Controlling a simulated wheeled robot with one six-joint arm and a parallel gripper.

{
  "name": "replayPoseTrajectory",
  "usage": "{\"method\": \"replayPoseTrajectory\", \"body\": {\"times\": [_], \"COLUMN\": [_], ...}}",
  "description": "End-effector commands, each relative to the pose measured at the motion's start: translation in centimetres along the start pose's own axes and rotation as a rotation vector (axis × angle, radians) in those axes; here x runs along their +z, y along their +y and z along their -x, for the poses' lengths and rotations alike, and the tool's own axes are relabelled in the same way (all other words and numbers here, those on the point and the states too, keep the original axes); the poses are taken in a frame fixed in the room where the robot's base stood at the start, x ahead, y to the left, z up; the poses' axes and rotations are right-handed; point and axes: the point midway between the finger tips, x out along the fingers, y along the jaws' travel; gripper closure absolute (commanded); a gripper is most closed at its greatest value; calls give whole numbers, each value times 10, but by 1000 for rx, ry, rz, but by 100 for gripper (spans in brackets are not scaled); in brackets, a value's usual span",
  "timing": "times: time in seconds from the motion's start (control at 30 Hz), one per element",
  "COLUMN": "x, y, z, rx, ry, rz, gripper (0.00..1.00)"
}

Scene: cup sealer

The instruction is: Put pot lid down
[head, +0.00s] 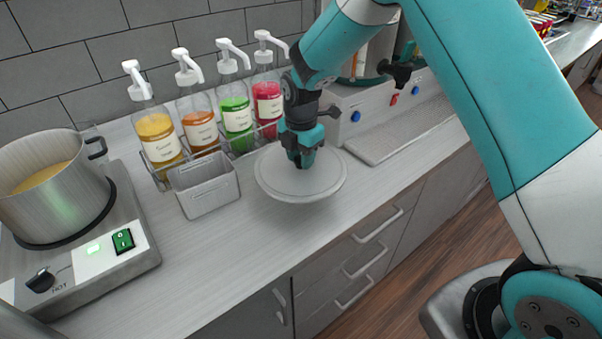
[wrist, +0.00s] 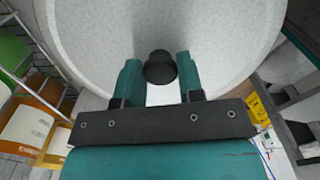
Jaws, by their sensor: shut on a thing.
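The pot lid (head: 275,178) is a round, light grey disc with a dark knob. It is over the counter, right of the small grey bin. My gripper (head: 301,160) is above its middle and is shut on the knob. In the wrist view the lid (wrist: 90,30) fills the upper part, and the black knob (wrist: 160,68) sits between the fingers of my gripper (wrist: 160,72). The lid looks level and appears a little above the counter; the exact gap cannot be told. The pot (head: 60,200) stands uncovered on the hot plate at the left, with yellowish liquid in it.
Several pump bottles stand in a wire rack (head: 160,180) along the wall. The grey bin (head: 210,197) is in front of them. A machine with a metal tray (head: 405,130) is at the right. The counter (head: 215,270) is clear in front of the bin and lid.

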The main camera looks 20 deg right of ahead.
Motion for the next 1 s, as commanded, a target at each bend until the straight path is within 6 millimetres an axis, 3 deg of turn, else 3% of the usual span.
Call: {"method": "replayPoseTrajectory", "body": {"times": [0.1,0.5,0.93,0.97,1.0], "x": [1,1,1,1,1], "y": [-1,0,0,0,0], "z": [-23,-71,-83,-81,-81], "rx": [-3,-1,2,2,2], "ry": [1,0,-1,-1,-1], "rz": [-2,-3,-3,-3,-3], "gripper": [94,94,94,58,49]}}
